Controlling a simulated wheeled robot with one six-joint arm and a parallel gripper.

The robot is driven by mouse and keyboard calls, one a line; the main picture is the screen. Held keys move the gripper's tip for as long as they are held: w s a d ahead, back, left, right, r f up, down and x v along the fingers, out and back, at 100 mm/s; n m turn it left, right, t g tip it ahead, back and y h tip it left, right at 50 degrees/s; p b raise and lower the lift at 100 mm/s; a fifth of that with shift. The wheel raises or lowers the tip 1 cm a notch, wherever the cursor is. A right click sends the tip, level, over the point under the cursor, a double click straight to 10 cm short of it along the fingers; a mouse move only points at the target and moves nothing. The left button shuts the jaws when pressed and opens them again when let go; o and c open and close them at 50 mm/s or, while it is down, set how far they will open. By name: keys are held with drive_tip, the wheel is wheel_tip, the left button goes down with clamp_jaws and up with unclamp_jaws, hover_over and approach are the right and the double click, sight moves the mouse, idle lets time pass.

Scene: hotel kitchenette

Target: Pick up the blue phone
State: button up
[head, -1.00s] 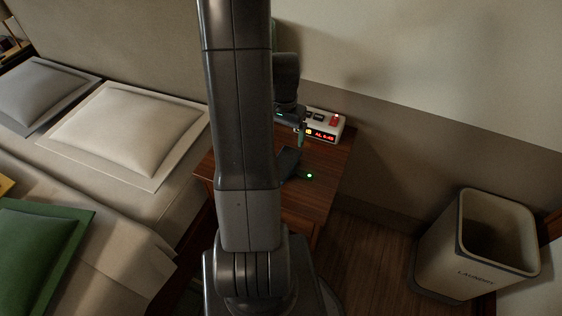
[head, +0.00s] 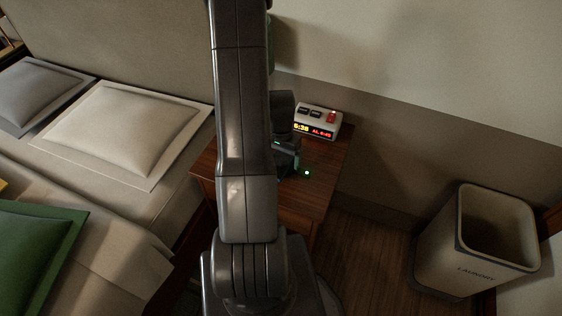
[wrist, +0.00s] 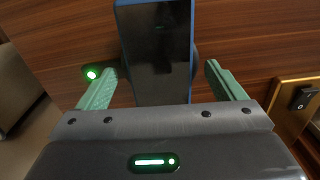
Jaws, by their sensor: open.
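The blue phone (wrist: 157,50) shows in the wrist view, with a dark screen and a blue edge. It stands over the wooden nightstand top, and its lower end reaches in between the two green fingers of my gripper (wrist: 160,84). The fingers are apart, one to each side of the phone, with a gap visible at the right finger. In the head view my gripper (head: 287,165) is low over the nightstand (head: 322,180), and my arm hides most of it. The phone cannot be made out there.
A clock (head: 318,121) with red digits stands at the back of the nightstand. A small green light (head: 307,173) glows near my gripper. A bed with pillows (head: 125,130) is at the left. A laundry bin (head: 478,240) stands on the floor at the right.

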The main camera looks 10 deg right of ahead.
drive_tip(key=shift+r, duration=0.1)
drive_tip(key=c, duration=1.2)
